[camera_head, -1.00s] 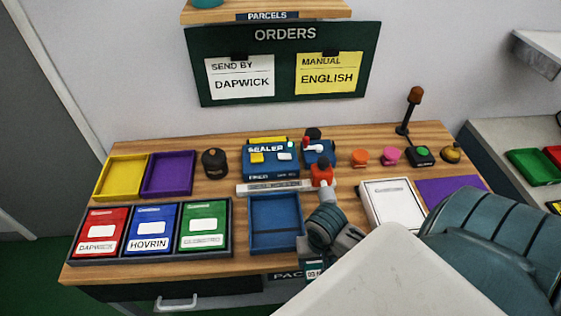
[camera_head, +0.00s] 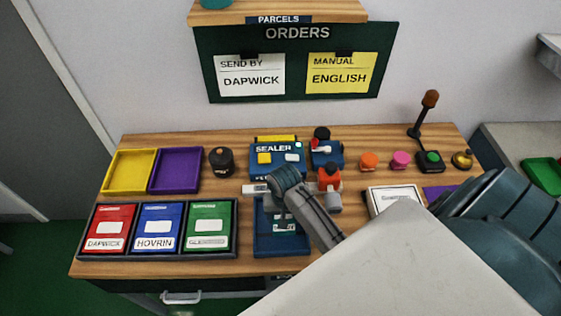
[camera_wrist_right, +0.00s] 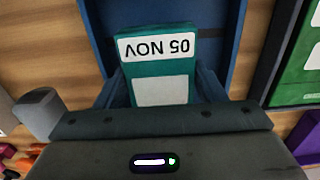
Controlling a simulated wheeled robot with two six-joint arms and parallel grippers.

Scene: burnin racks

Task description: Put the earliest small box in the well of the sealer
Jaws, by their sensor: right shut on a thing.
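My right gripper (camera_head: 283,218) is shut on a small teal box (camera_head: 285,229). In the right wrist view the gripper (camera_wrist_right: 163,88) has a finger on each side of the box (camera_wrist_right: 160,70), whose white label reads "05 NOV" upside down. The box is over or inside the blue tray (camera_head: 262,244); I cannot tell whether it touches the floor. The tray also shows in the wrist view (camera_wrist_right: 110,15). The blue sealer (camera_head: 264,148), marked "SEALER", stands just behind, with yellow and white buttons. My left gripper is not in view.
A dark rack (camera_head: 238,240) with red (camera_head: 108,222), blue (camera_head: 158,222) and green (camera_head: 208,215) boxes stands left of the tray. Yellow (camera_head: 130,170) and purple (camera_head: 177,170) trays lie behind it. A blue device (camera_head: 327,155) and an orange-red item (camera_head: 329,178) stand right of the sealer.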

